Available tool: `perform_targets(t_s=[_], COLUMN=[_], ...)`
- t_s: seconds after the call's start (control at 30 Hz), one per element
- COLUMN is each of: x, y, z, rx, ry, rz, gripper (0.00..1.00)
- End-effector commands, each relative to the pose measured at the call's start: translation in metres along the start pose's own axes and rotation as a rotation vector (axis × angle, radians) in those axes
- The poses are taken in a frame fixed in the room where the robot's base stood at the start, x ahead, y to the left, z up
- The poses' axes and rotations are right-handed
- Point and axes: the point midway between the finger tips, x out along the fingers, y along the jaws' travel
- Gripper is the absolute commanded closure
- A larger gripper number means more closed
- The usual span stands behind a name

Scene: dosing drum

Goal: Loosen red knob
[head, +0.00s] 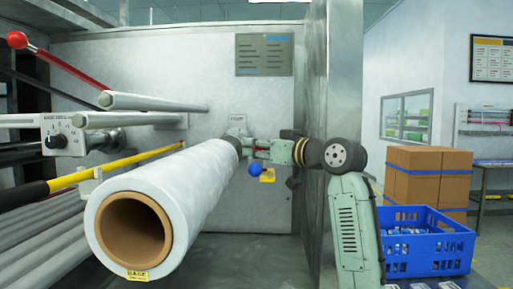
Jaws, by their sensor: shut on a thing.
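My gripper (243,144) is at the far end of the white roll, in front of the grey wall panel. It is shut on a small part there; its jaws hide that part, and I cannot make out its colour. The only red knob I can see is a ball (17,40) on the end of a red lever at the upper left, well apart from my gripper. The white film roll (185,190) has a brown core and points toward me. A blue ball knob (255,169) is just below my gripper.
Metal bars (150,103) and a black dial (56,141) are at the left. A yellow bar (115,163) runs beside the roll. A metal partition (312,90) stands close by my arm. A blue crate (425,243) and cardboard boxes (428,175) are at the right.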

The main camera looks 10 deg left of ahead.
Motion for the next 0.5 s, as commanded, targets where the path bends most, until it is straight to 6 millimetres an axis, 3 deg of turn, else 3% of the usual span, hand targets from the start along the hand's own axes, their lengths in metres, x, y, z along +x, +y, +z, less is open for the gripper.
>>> perform_targets(t_s=[0.27,0.5], x=[0.0002,0.0004], y=[0.0004,0.0008], z=[-0.0008,-0.0014], rx=[0.002,0.004], ry=[0.003,0.007], rz=[-0.050,-0.202], gripper=[1.00,1.00])
